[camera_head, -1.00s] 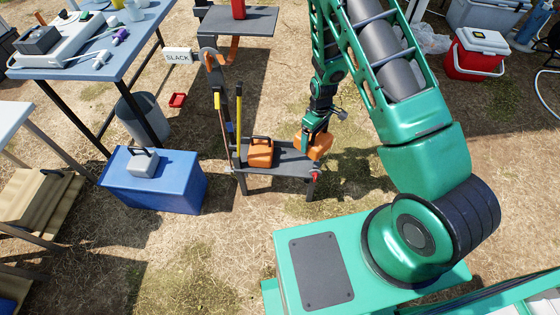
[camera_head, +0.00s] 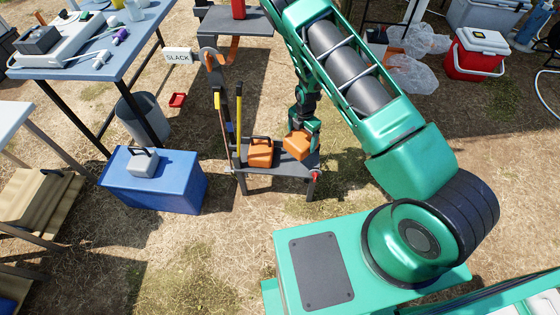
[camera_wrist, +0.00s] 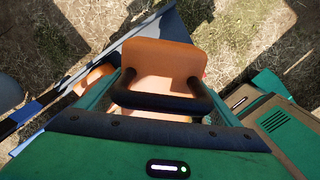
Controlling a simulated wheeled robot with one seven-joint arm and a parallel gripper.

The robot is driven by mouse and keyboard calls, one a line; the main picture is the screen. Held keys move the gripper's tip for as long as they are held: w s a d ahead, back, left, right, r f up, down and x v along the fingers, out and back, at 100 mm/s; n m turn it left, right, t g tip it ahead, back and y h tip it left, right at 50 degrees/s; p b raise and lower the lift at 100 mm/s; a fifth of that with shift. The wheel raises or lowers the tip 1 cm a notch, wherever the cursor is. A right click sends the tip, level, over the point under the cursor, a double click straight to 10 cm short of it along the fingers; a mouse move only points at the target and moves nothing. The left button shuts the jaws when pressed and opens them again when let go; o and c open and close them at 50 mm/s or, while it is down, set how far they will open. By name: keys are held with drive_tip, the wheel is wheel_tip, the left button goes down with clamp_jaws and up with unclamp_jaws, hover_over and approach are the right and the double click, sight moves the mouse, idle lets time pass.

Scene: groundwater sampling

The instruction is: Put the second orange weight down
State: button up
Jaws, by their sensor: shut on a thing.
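An orange weight (camera_head: 297,145) with a dark handle is held by my gripper (camera_head: 300,126) over the right part of a small dark shelf (camera_head: 283,165). In the wrist view the held weight (camera_wrist: 165,65) shows in front of the jaws, with its black handle (camera_wrist: 160,100) between them. The other orange weight (camera_head: 260,153) sits upright on the left part of the shelf. Part of it also seems to show at the left in the wrist view (camera_wrist: 98,75). I cannot tell whether the held weight touches the shelf.
Yellow-handled tools (camera_head: 239,120) stand at the shelf's left end. A blue box (camera_head: 153,182) with a grey weight (camera_head: 143,163) on it is to the left. A blue table (camera_head: 75,70) and a SLACK sign (camera_head: 178,56) are farther back. Open ground lies right of the shelf.

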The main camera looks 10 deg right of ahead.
sight(296, 141)
drive_tip(key=n, duration=0.1)
drive_tip(key=f+n, duration=0.1)
drive_tip(key=n, duration=0.1)
drive_tip(key=w+a+n, duration=0.1)
drive_tip(key=shift+f+n, duration=0.3)
drive_tip(key=shift+f, duration=0.05)
drive_tip(key=n, duration=0.1)
drive_tip(key=f+n, duration=0.1)
drive_tip(key=n, duration=0.1)
drive_tip(key=shift+w+a+f, duration=0.15)
drive_tip(key=shift+w+a, duration=0.2)
drive_tip(key=shift+f+n, duration=0.15)
drive_tip(key=shift+n, duration=0.15)
drive_tip(key=shift+a+f, duration=0.1)
drive_tip(key=shift+f, duration=4.8)
drive_tip(key=o, duration=2)
drive_tip(key=shift+f, duration=0.1)
